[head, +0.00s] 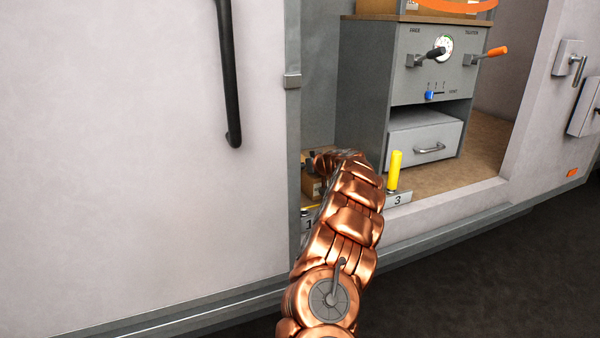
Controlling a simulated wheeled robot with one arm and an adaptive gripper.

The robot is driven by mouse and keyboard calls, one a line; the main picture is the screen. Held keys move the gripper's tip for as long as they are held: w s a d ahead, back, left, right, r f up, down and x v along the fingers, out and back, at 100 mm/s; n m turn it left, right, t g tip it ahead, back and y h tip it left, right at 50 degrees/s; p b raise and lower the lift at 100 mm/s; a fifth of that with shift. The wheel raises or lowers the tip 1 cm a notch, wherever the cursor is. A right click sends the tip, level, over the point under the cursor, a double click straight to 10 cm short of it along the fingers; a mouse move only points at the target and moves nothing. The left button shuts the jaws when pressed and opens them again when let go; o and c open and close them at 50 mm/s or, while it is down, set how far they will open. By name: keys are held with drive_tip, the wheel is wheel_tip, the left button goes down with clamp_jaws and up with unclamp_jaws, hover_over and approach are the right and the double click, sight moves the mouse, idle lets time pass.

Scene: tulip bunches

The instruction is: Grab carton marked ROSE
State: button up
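My copper arm reaches through the opening in the pale wall and bends left at its far end. My gripper (322,162) is small and dark there, partly hidden by the arm, at a brown carton (312,188). I cannot tell whether it touches the carton or whether its fingers are open. The carton stands low at the left side of the opening, largely covered by my arm. No ROSE marking can be read on it. Another brown box (385,6) sits on top of the grey cabinet, cut off by the picture's top edge.
The grey cabinet (380,110) with levers, a dial and a drawer (425,140) stands right of my arm. A yellow upright handle (394,172) rises by plate "3" (398,198). A pale door panel (130,150) with a black handle (228,80) fills the left.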

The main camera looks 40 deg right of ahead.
drive_tip(key=c, duration=1.7)
drive_tip(key=shift+c, duration=0.2)
